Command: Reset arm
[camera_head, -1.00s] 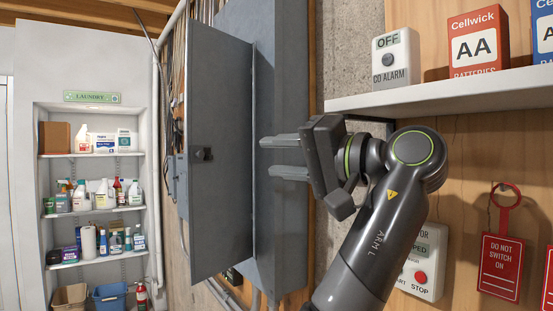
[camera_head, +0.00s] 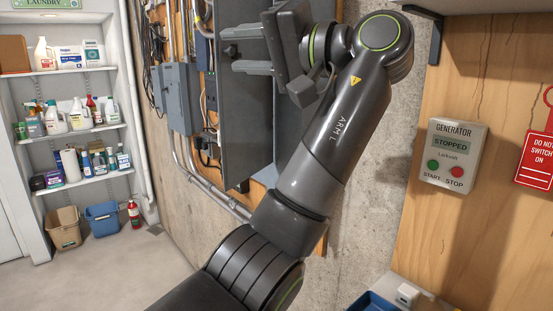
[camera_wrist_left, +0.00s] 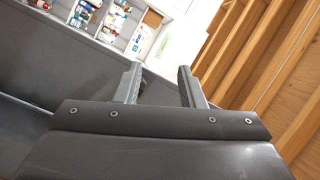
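My left arm, marked ARM L, reaches up through the middle of the head view. Its left gripper (camera_head: 243,52) is near the top edge, in front of the grey electrical panel with its door (camera_head: 243,125) swung open. In the left wrist view the two fingers (camera_wrist_left: 163,84) stand apart with nothing between them. The gripper is close to the panel door; I cannot tell whether it touches. My right gripper is not in view.
A generator control box (camera_head: 451,155) reading STOPPED and a red tag (camera_head: 540,158) are on the wood wall at right. Laundry shelves (camera_head: 75,131) with bottles stand at left. A blue bin (camera_head: 103,220) and a red extinguisher (camera_head: 134,214) are on the floor. Open floor lies at lower left.

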